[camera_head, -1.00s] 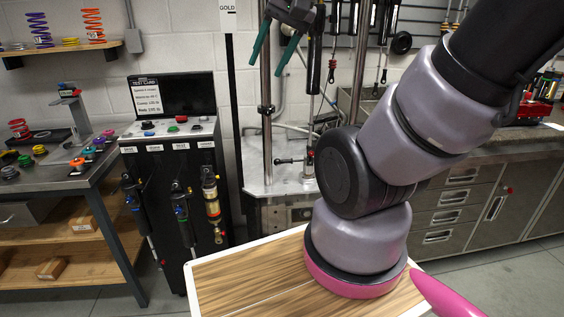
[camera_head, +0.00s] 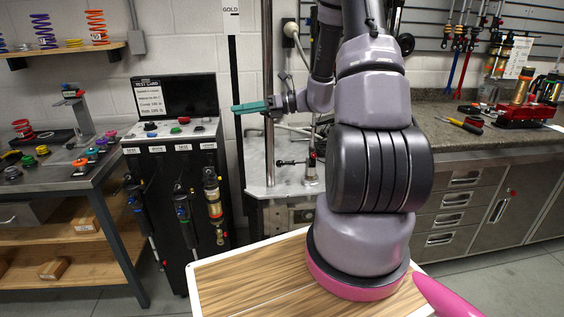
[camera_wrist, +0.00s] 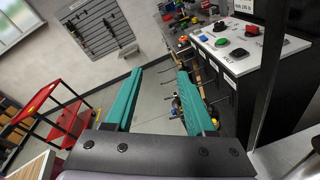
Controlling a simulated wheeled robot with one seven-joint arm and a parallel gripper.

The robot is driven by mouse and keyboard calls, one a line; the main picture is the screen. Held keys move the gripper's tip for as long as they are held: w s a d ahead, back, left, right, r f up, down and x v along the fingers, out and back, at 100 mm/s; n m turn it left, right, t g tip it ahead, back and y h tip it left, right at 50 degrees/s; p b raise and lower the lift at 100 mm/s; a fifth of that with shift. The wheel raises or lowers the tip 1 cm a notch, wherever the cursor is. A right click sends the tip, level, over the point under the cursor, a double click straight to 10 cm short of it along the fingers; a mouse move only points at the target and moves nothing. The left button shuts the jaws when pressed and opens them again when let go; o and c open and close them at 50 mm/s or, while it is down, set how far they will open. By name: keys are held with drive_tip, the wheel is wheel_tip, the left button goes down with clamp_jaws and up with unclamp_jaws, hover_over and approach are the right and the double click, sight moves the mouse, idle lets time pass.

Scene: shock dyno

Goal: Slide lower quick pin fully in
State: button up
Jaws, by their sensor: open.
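The lower quick pin (camera_head: 287,162) appears as a small dark pin with a round end, lying roughly level above the dyno's metal base plate in the head view. Its right end is at or near an upright lower mount (camera_head: 311,166) with a red top; how deep it sits I cannot tell. My gripper (camera_head: 236,108) is above and left of the pin, its teal fingers pointing left. The wrist view shows my gripper (camera_wrist: 160,71) open and empty, with a clear gap between the fingers. The pin is not seen in the wrist view.
The dyno's vertical steel column (camera_head: 268,70) stands right beside my gripper. A black cabinet (camera_head: 170,165) with hanging shocks is to the left, a workbench (camera_head: 455,140) to the right. A red cart (camera_wrist: 62,120) shows in the wrist view.

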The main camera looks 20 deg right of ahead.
drive_tip(key=w+d+f+m+t+h, duration=0.2)
drive_tip(key=d+f+m+t, duration=0.1)
drive_tip(key=d+f+m, duration=0.2)
drive_tip(key=w+d+f+m+t+h, duration=0.2)
drive_tip(key=d+f+m+t+h, duration=0.1)
drive_tip(key=f+m, duration=0.4)
drive_tip(key=w+d+f+m+t+h, duration=0.2)
drive_tip(key=d+f+m+t, duration=0.3)
drive_tip(key=d+f+m, duration=0.1)
drive_tip(key=shift+w+d+f+m+h, duration=0.1)
drive_tip(key=shift+d+f+m+h, duration=0.1)
drive_tip(key=shift+d+f, duration=0.35)
drive_tip(key=shift+w+d+f+m+h, duration=0.1)
drive_tip(key=shift+d+f+m+h, duration=0.15)
drive_tip(key=shift+f, duration=0.5)
drive_tip(key=m+h, duration=0.5)
drive_tip(key=m, duration=0.1)
approach(292, 163)
drive_tip(key=w+a, duration=0.3)
drive_tip(key=w, duration=0.1)
drive_tip(key=w+f, duration=0.1)
drive_tip(key=w, duration=0.9)
drive_tip(key=shift+w+a+t, duration=0.3)
drive_tip(key=shift+a+t, duration=0.05)
drive_tip(key=shift+t, duration=0.05)
drive_tip(key=shift+f+h, duration=0.1)
drive_tip(key=shift+h, duration=0.15)
clamp_jaws()
drive_tip(key=shift+s, duration=0.1)
